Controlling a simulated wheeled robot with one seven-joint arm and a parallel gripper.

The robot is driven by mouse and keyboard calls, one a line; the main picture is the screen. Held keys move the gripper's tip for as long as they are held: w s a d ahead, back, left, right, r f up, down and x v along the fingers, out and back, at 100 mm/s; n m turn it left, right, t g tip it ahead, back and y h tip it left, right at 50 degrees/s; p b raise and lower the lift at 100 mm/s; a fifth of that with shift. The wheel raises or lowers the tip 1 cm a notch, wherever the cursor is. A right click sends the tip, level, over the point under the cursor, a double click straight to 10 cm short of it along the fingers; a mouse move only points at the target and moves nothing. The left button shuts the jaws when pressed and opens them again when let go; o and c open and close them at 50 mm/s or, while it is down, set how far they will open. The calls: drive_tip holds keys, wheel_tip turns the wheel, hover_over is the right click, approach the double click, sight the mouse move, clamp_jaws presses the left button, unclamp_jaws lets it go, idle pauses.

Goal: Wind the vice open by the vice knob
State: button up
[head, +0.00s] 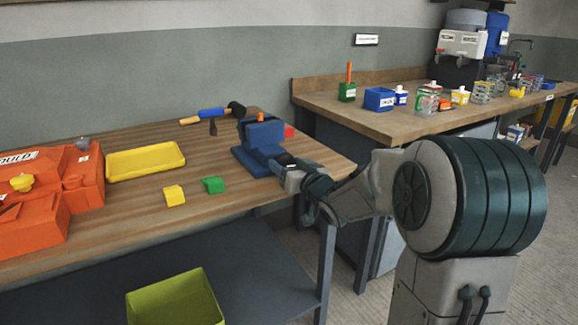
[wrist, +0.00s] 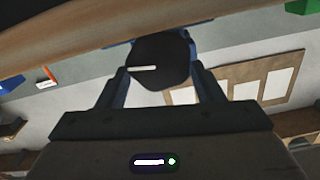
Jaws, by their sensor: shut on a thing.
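The blue vice (head: 262,134) stands near the right end of the wooden workbench (head: 120,218). My gripper (head: 283,168) reaches in from the right, low at the vice's near side. In the wrist view my gripper (wrist: 160,78) is shut on the vice knob (wrist: 160,55), a dark round knob with a white line across its face. One finger lies on each side of it. In the head view the knob is hidden by my gripper. How wide the vice jaws stand apart cannot be told.
On the workbench are an orange mould (head: 85,180), a yellow tray (head: 145,161), a yellow block (head: 174,195), a green block (head: 213,185) and a hammer (head: 212,113). A red piece (head: 289,132) is behind the vice. A green bin (head: 175,302) is below. A second bench (head: 400,125) is behind.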

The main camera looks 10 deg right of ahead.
drive_tip(key=shift+f+n+b, duration=0.1)
drive_tip(key=shift+n+b, duration=0.2)
drive_tip(key=shift+n, duration=0.1)
drive_tip(key=n+b, duration=0.2)
drive_tip(key=n, duration=0.1)
drive_tip(key=n+b, duration=0.1)
drive_tip(key=b, duration=0.1)
drive_tip(key=shift+a+f+n, duration=0.15)
drive_tip(key=shift+a+n, duration=0.1)
drive_tip(key=shift+n, duration=0.05)
drive_tip(key=n+b, duration=0.4)
drive_tip(key=n, duration=0.1)
drive_tip(key=shift+s+a, duration=0.15)
drive_tip(key=shift+n+b, duration=0.35)
drive_tip(key=shift+n, duration=0.05)
drive_tip(key=o, duration=1)
